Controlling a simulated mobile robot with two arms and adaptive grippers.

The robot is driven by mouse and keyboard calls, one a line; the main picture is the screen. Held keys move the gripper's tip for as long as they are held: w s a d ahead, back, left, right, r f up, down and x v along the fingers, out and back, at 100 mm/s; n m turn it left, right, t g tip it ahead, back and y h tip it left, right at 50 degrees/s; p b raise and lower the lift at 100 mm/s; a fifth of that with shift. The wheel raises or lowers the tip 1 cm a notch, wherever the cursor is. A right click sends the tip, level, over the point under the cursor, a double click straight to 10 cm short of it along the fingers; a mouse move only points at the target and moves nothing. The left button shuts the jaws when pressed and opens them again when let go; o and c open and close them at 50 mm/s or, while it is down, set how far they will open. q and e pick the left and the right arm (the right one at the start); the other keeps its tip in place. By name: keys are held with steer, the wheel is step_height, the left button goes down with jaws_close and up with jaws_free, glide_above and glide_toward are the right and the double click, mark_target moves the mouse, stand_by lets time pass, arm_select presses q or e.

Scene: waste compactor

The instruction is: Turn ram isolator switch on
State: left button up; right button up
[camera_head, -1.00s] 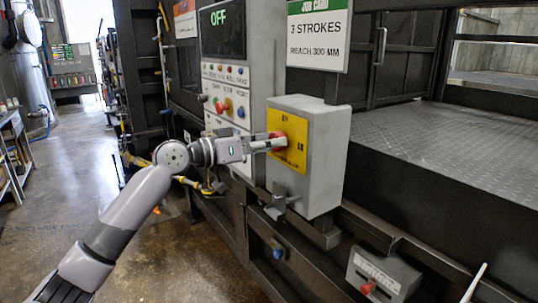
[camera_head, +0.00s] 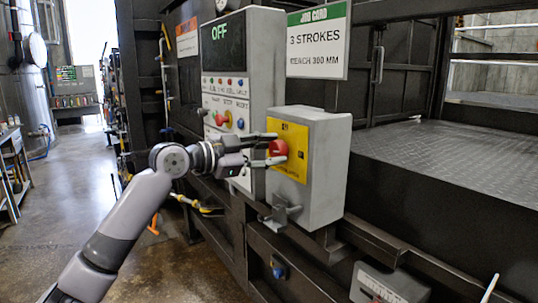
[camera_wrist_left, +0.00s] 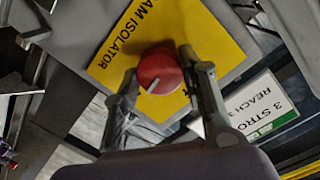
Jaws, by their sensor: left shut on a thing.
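The ram isolator is a grey box (camera_head: 326,165) with a yellow plate (camera_head: 291,128) and a round red knob (camera_head: 279,149) on its front. My left gripper (camera_head: 272,148) reaches the knob from the left, one finger above and one below. In the left wrist view the two fingers lie on either side of the red knob (camera_wrist_left: 159,72), and the gripper is shut on it. A pale mark on the knob points to the lower left there. The yellow plate (camera_wrist_left: 120,45) reads "AM ISOLATOR"; my fingers hide part of it. My right gripper is not in view.
A control panel (camera_head: 242,80) with an "OFF" display and several buttons stands behind the box. A job card (camera_head: 318,42) hangs above it. A metal bracket (camera_head: 279,214) juts out below the box. The floor (camera_head: 75,200) at left is open.

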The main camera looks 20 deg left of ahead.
arm_select(q)
steer(key=shift+m, duration=0.8)
steer(key=o, duration=1.2)
steer(key=shift+c, duration=0.2)
steer(key=v, duration=1.2)
steer(key=shift+d, duration=0.1)
